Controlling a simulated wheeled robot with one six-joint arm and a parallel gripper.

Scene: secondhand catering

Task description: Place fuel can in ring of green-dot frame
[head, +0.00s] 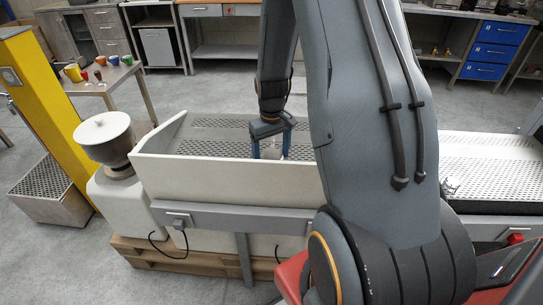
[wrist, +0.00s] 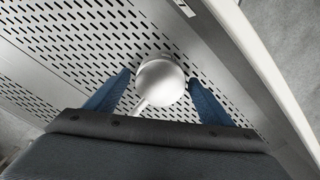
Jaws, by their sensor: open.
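A round silvery metal thing (wrist: 160,84) with a short bar at its lower left stands on a perforated metal surface (wrist: 70,50). It may be the fuel can, but I see only its top. My gripper (head: 270,157) is open and points down into the white-walled tray, with its blue fingers on either side of the metal thing. In the wrist view small gaps seem to show beside it. A small metallic thing (head: 450,187) lies on the right perforated surface, too small to identify. I see no green dot or ring frame; my arm hides much of the middle.
The tray's white front wall (head: 230,178) stands close to my gripper. A hopper-like machine (head: 103,135) stands at its left, beside a yellow post (head: 45,110). A small table (head: 100,80) holds several colourful cups. The perforated surface left of my gripper is clear.

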